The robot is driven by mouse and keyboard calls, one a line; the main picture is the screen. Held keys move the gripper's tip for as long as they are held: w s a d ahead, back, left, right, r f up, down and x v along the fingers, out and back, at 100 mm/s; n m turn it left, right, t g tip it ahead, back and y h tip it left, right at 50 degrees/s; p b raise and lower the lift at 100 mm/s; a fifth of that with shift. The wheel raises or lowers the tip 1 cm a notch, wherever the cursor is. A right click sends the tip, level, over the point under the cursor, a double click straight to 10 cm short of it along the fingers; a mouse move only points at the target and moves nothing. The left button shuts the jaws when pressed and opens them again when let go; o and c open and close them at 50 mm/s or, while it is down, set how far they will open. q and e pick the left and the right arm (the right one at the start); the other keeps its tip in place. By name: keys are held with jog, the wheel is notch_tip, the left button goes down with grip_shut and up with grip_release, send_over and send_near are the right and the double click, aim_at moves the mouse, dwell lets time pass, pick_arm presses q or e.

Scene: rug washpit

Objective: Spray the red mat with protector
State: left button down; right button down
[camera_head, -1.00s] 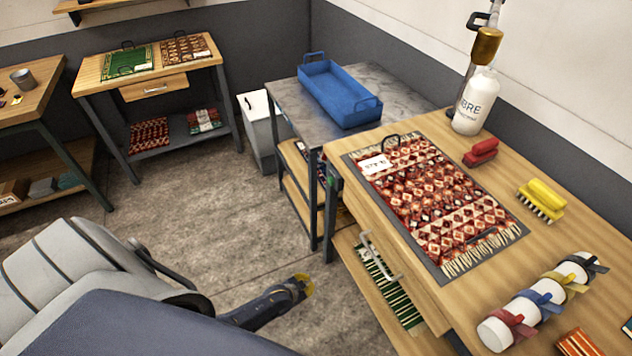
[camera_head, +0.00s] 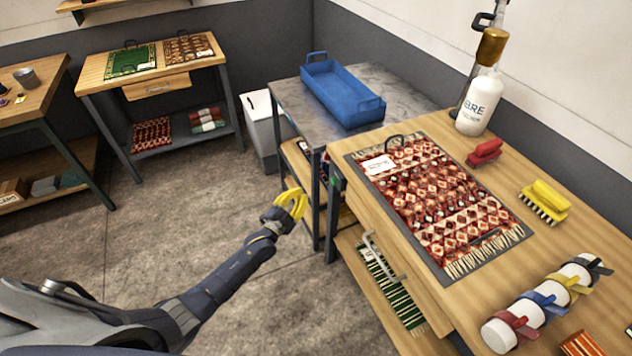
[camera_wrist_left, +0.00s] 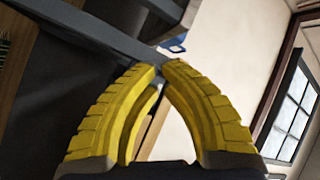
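The red mat (camera_head: 440,205), patterned in red and cream with fringe, lies flat on a grey board (camera_head: 522,246) with dark handles, on the wooden bench. A white tag (camera_head: 378,165) lies on its far left part. A white bottle (camera_head: 479,103) with partly readable dark lettering stands upright at the bench's back, beyond the mat; a brass-coloured part (camera_head: 491,47) shows at its top. My left gripper (camera_head: 299,192) has yellow fingers and is empty, left of the bench and apart from it. In the left wrist view its curved fingertips (camera_wrist_left: 161,66) come together. My right gripper is not in view.
The bench's drawer handle (camera_head: 380,257) juts out near my left arm. A blue tray (camera_head: 342,95) sits on the grey table behind. Floor at left is clear.

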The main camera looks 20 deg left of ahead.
aim_at(334, 181)
pick_arm(q)
jog(key=r, duration=0.1)
jog(key=r+m+t, duration=0.1)
jog(key=r, duration=0.1)
jog(key=shift+s+a+m, duration=0.3)
jog(key=shift+a, duration=0.05)
jog(key=w+d, duration=0.6)
jog(key=shift+d, duration=0.3)
dwell(0.4)
jog(key=shift+w+d, duration=0.65)
jog(key=shift+d, duration=0.15)
dwell(3.8)
jog(key=shift+s+a, duration=0.15)
dwell(0.5)
jog(key=shift+s+a, duration=0.55)
jog(key=shift+a, duration=0.1)
